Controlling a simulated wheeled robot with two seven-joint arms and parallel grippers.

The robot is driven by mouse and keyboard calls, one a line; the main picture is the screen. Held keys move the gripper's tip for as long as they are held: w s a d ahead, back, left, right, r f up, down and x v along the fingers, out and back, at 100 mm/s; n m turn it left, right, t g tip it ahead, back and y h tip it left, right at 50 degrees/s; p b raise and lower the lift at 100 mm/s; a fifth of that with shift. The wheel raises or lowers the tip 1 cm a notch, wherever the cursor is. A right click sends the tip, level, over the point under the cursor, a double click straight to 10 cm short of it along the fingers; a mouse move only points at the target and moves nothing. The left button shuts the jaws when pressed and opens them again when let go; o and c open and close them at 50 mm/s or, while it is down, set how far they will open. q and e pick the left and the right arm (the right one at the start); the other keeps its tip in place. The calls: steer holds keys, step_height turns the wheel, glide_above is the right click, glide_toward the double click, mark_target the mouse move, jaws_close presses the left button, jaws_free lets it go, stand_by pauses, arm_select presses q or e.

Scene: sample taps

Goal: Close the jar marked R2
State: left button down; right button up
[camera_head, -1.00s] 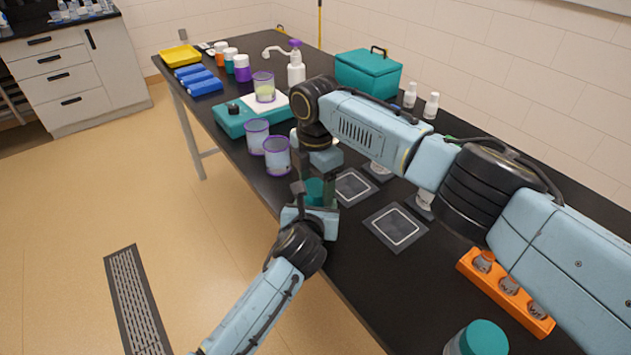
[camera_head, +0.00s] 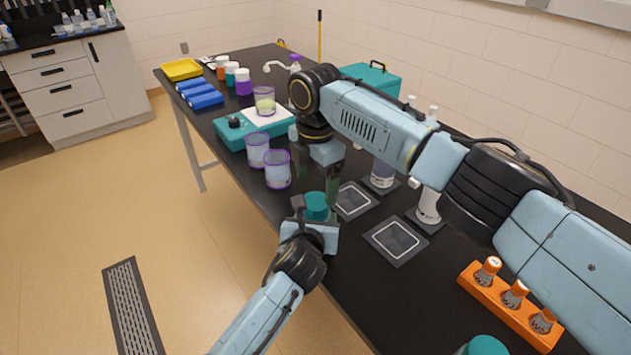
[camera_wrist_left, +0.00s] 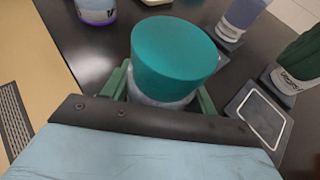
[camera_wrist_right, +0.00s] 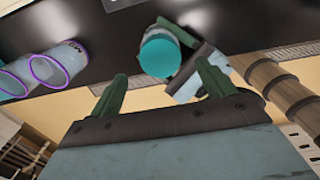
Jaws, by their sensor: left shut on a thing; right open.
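A jar with a teal lid (camera_head: 316,205) is held at the near edge of the black table. In the left wrist view the lid (camera_wrist_left: 174,55) sits on top of the pale jar body (camera_wrist_left: 160,101); I cannot read a mark on it. My left gripper (camera_head: 313,218) is shut around the jar body below the lid. My right gripper (camera_head: 318,180) is open and empty just above the lid, fingers pointing down. In the right wrist view the lid (camera_wrist_right: 160,55) lies beyond and between the open fingertips, apart from them.
Two purple-rimmed beakers (camera_head: 277,170) stand left of my right gripper. Square dark pads (camera_head: 396,240) lie to the right, with white-labelled bottles (camera_head: 428,206) behind. An orange rack (camera_head: 510,302) with vials is at the right. Another teal lid (camera_head: 485,345) shows at the bottom edge.

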steer(key=o, duration=0.4)
steer(key=shift+c, duration=0.2)
step_height(320, 180, up, 12)
arm_select(q)
steer(key=shift+c, duration=1.8)
jaws_free()
steer(key=shift+s+r, duration=0.1)
steer(key=p+v, duration=0.3)
steer(key=v, duration=1)
arm_select(e)
step_height(320, 180, up, 3)
steer(key=shift+r, duration=0.2)
arm_select(q)
steer(key=shift+s+a, duration=0.1)
